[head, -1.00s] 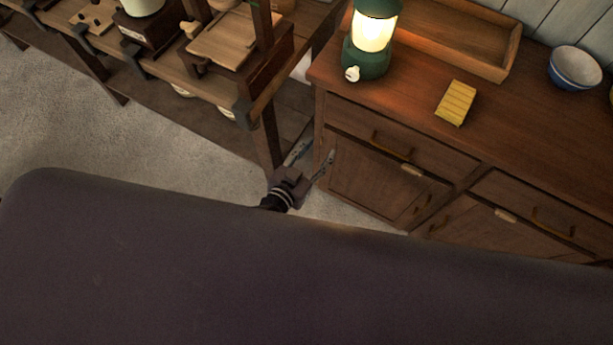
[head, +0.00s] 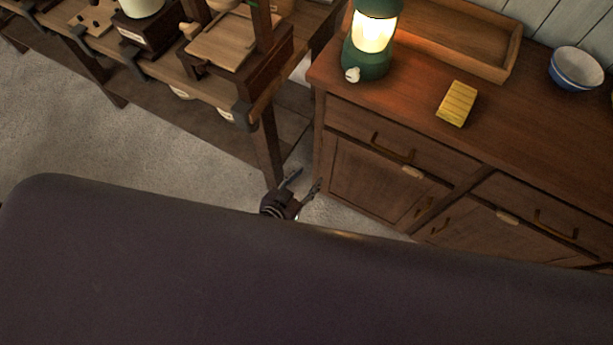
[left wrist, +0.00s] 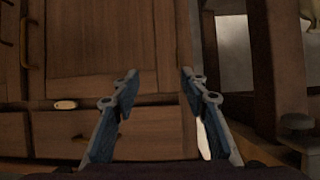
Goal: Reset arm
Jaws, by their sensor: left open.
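My left gripper (head: 303,186) is open and empty. In the head view it shows just beyond the edge of a large dark part of my own body, low in front of the wooden cabinet (head: 365,182) and its left corner. In the left wrist view the two fingers (left wrist: 160,80) stand apart, with the cabinet front (left wrist: 100,45) beyond them. Nothing is between the fingers. Most of the left arm is hidden in the head view. My right gripper is in neither view.
A lit green lantern (head: 368,62), a yellow block (head: 457,103), a wooden tray (head: 512,48) and a blue-white bowl (head: 575,68) stand on the cabinet top. A wooden bench (head: 215,92) with tools is at the left. Grey floor (head: 80,140) is clear.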

